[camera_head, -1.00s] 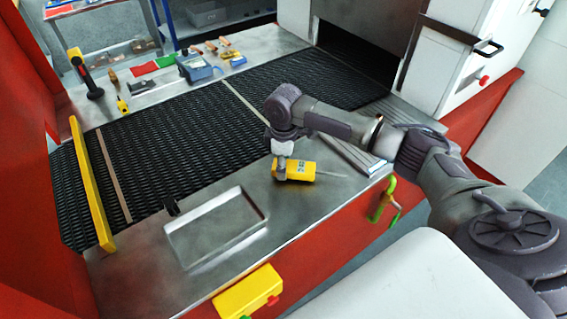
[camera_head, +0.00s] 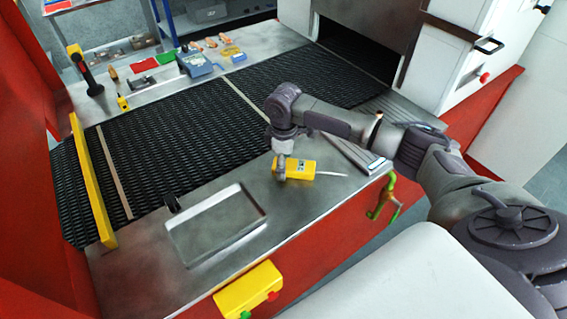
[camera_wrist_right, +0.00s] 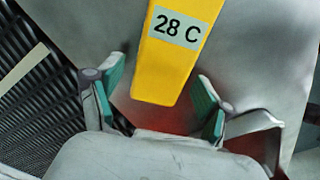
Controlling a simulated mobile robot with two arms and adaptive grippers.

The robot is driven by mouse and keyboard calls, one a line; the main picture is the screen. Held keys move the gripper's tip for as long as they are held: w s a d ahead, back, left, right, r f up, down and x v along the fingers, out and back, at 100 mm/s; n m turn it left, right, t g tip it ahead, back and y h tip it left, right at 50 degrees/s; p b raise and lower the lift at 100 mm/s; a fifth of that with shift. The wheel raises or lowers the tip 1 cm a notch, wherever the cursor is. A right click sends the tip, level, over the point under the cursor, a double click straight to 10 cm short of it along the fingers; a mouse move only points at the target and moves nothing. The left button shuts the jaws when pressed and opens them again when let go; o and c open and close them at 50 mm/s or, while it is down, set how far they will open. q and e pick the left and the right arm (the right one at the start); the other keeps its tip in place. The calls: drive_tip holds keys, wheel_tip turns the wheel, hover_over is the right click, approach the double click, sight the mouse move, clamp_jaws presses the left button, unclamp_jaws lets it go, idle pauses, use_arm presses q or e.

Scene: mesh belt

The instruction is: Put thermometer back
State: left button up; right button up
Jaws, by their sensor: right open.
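The thermometer (camera_head: 301,169) is a yellow block with a thin pale probe on its right end, lying on the metal ledge in front of the belt. In the right wrist view the thermometer (camera_wrist_right: 168,62) shows a "28 C" display, and its near end lies between the fingers. My right gripper (camera_head: 281,172) is open at the thermometer's left end, with its green finger pads (camera_wrist_right: 160,92) on either side and gaps visible. A shallow metal tray (camera_head: 180,242) sits left of it on the ledge. My left gripper is not in view.
The black mesh belt (camera_head: 185,135) runs behind the ledge. Several tools lie on the far ledge.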

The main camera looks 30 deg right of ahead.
wheel_tip(320, 180, up, 12)
drive_tip(key=b, duration=0.2)
idle(0.6)
